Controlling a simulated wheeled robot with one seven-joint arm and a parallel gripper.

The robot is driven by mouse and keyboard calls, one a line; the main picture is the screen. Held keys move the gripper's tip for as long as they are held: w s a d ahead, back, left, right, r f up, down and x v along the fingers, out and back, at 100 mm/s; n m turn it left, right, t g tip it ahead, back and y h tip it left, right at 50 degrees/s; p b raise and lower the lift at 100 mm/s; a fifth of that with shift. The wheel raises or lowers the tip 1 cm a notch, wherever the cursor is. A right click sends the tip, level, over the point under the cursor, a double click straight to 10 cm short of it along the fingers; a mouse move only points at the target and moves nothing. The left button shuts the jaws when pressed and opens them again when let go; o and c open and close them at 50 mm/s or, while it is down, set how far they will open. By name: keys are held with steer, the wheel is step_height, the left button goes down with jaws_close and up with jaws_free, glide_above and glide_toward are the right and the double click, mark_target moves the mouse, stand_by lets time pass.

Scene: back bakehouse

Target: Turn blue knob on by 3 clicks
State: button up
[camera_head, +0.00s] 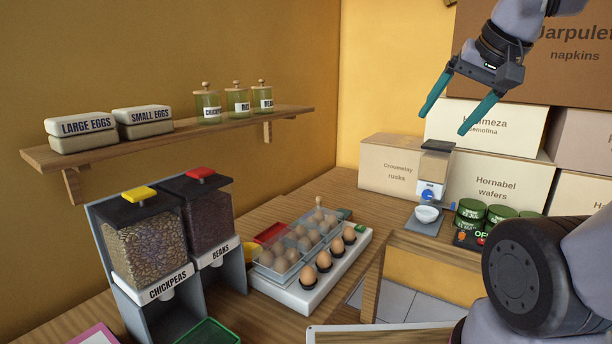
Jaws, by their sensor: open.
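A small dispenser (434,165) with a dark top and a white lower front stands on the wooden counter at the back, right of the middle. A small blue part (427,194), which looks like the blue knob, is on its front. Its setting is too small to read. A white bowl (427,214) stands below it on a grey base. My gripper (446,122) is open and empty, its two teal fingers pointing down and left. In the picture it is above the dispenser, apart from the knob; the depth between them is hard to tell.
Boxes, including the Croumelay rusks box (390,168) and the Hornabel wafers box (497,180), stand behind the dispenser. Green cans (471,212) stand close on its right. An egg tray (318,283) and chickpea and bean dispensers (145,240) fill the left counter. A wall shelf (200,135) holds jars.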

stand_by(0.4)
steer(key=m+g+h, duration=0.3)
steer(key=g+h, duration=0.1)
glide_above(428, 191)
steer(key=s+a, duration=0.3)
step_height(428, 191, down, 26)
steer(key=shift+t+h, duration=0.3)
steer(key=x, duration=1.1)
steer(key=shift+d+f, duration=0.35)
steer(key=shift+f, duration=0.05)
steer(key=shift+s, duration=0.1)
jaws_close()
